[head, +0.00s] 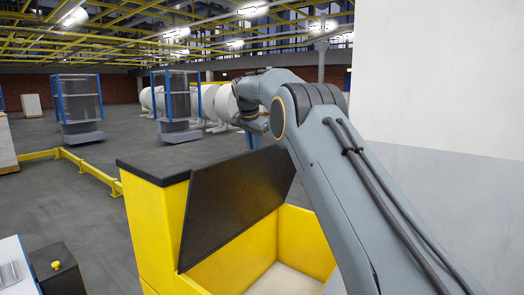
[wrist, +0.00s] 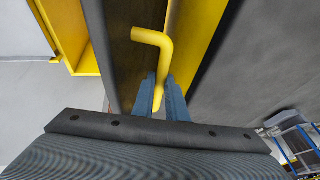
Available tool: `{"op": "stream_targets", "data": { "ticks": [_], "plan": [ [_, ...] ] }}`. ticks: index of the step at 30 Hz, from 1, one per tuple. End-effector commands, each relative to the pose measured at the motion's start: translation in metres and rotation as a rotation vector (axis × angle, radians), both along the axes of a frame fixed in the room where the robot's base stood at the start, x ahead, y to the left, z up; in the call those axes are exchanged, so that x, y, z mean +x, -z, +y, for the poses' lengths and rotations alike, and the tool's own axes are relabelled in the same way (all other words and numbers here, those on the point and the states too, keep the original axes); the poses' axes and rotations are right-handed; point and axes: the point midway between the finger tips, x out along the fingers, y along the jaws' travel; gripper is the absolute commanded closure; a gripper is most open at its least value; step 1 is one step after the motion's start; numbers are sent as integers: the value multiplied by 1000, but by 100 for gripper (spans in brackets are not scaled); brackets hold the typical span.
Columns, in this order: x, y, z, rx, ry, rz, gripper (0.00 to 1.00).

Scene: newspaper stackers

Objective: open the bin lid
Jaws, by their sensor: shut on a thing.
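The yellow bin (head: 157,225) stands in the lower middle of the head view. Its black lid (head: 235,205) is raised and steeply tilted, and the yellow inside and pale floor of the bin show to the right of it. In the wrist view the bent yellow handle (wrist: 165,55) runs down between the blue fingers of my gripper (wrist: 160,88), which is shut on it. In the head view the lid hides most of my gripper; a bit of blue shows above the lid's top edge.
A low yellow rail (head: 90,175) runs along the floor at left. A dark box with a yellow button (head: 56,265) is at lower left. Blue-framed racks (head: 175,95) and white rolls (head: 210,102) stand farther back. A large pale wall (head: 440,130) is close on the right.

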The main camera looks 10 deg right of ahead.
Motion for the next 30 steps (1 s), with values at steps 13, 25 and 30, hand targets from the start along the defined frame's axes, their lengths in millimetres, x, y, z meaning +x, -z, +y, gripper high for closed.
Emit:
{"op": "stream_targets", "data": {
  "ticks": [13,25,30],
  "plan": [
    [3,7,20,-6,-10,10,100],
    [3,4,23,-5,-13,8,69],
    [3,2,23,-4,-13,5,69]
  ]
}}
